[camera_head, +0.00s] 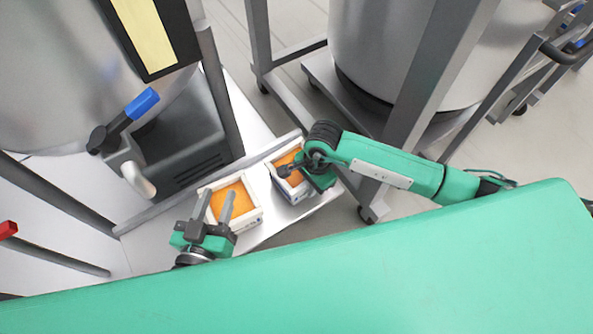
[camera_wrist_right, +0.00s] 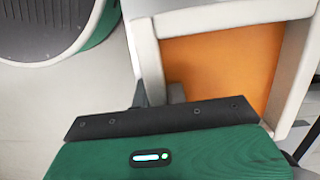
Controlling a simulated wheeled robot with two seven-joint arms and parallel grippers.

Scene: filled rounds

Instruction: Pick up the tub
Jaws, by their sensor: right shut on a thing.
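Two white square tubs with an orange filling are on a light grey shelf. The left tub (camera_head: 250,220) is behind my left gripper (camera_head: 216,203), whose two fingers are apart with nothing seen between them. The right tub (camera_head: 292,194) is under my right gripper (camera_head: 291,168), which is shut on its wall. In the right wrist view, the fingers (camera_wrist_right: 159,94) are at the white wall of that tub (camera_wrist_right: 205,20), beside the orange filling. My gripper body hides the near part of the tub there.
A large steel vessel (camera_head: 60,70) with a blue-handled valve (camera_head: 141,103) and a dark grey box (camera_head: 185,140) stand left of the tubs. A metal frame post (camera_head: 425,85) and another steel vessel (camera_head: 385,45) stand to the right. Floor shows between them.

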